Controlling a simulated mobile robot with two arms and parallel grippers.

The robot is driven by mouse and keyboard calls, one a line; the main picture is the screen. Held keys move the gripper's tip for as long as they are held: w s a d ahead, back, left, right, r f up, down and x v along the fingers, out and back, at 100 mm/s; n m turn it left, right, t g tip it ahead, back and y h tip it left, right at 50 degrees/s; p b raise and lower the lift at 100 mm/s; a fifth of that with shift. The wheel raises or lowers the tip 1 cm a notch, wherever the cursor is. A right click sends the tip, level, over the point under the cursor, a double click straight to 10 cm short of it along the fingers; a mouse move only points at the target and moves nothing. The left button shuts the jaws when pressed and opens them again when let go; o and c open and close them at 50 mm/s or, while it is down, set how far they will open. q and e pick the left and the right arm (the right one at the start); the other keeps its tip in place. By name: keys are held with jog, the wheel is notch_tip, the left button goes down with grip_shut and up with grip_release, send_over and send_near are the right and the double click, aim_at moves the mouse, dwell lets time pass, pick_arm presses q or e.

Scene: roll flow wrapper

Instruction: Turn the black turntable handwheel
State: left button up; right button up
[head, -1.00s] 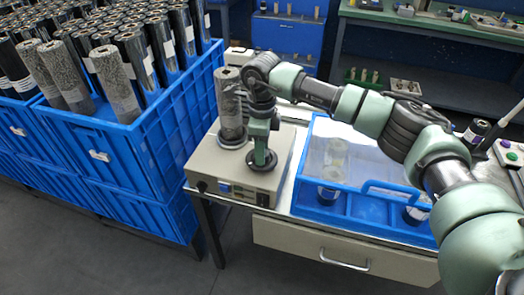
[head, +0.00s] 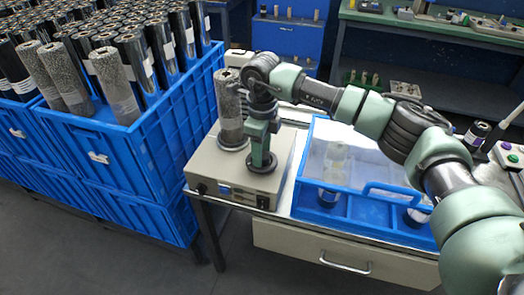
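The black handwheel (head: 262,167) is a dark disc on top of the beige turntable box (head: 225,172), near its front right. My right gripper (head: 262,156) points down onto the handwheel from above, with its tips at or on it. The fingers are too small and overlapped to tell whether they are open or shut. A speckled grey roll (head: 229,105) with a clear wrap stands upright on the turntable's round plate, left of the gripper. My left gripper is not in view.
A blue crate (head: 150,150) full of upright rolls stands at the left. A blue-framed clear-lidded case (head: 375,205) holding rolls lies right of the turntable, under my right arm. A drawer (head: 345,250) is below. A control box with buttons (head: 508,155) is at the far right.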

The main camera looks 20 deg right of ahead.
jog(key=shift+o, duration=0.9)
jog(key=shift+r+b, duration=0.45)
jog(key=shift+r, duration=3.45)
